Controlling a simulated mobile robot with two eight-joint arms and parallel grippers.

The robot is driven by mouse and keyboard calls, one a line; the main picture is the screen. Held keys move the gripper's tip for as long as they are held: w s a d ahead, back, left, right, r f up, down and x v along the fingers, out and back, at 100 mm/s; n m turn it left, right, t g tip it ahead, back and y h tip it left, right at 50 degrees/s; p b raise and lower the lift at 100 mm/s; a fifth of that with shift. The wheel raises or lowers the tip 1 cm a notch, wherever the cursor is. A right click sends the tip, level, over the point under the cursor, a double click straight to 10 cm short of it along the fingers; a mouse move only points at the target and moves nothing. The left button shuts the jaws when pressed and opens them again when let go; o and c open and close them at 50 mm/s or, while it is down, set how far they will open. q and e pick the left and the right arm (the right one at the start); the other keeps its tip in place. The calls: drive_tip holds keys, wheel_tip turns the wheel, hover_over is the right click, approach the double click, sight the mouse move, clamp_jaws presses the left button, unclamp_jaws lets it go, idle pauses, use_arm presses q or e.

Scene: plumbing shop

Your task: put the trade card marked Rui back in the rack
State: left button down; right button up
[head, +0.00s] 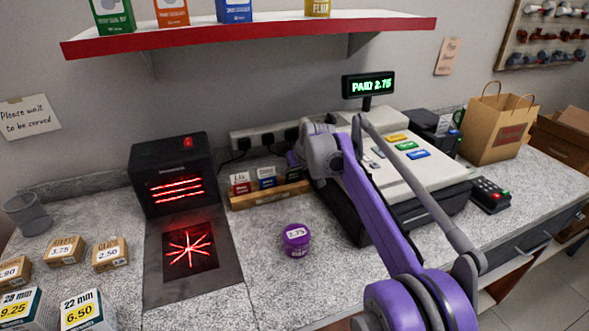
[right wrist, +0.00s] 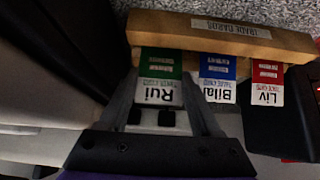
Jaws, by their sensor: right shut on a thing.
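The trade card marked Rui (right wrist: 160,75) is white with a green band and shows upside down in the right wrist view, between my right gripper's fingers. My right gripper (head: 294,162) is shut on it at the right end of the wooden card rack (head: 243,202). The rack also shows in the right wrist view (right wrist: 150,25) with its label. The Rui card's banded end meets the rack's edge, in line with the other cards; I cannot tell how deep it sits. My left gripper is not in view.
The blue Bilal card (right wrist: 217,75) and the red Liv card (right wrist: 266,80) stand in the rack. A scanner (head: 172,155) is left of the rack, the till (head: 425,170) right. A purple tub (head: 296,240) stands in front, with clear counter around it.

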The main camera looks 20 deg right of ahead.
drive_tip(key=o, duration=1.4)
drive_tip(key=p+v, duration=0.1)
drive_tip(key=v, duration=0.9)
drive_tip(key=shift+s+r, duration=0.25)
drive_tip(key=shift+r, duration=0.05)
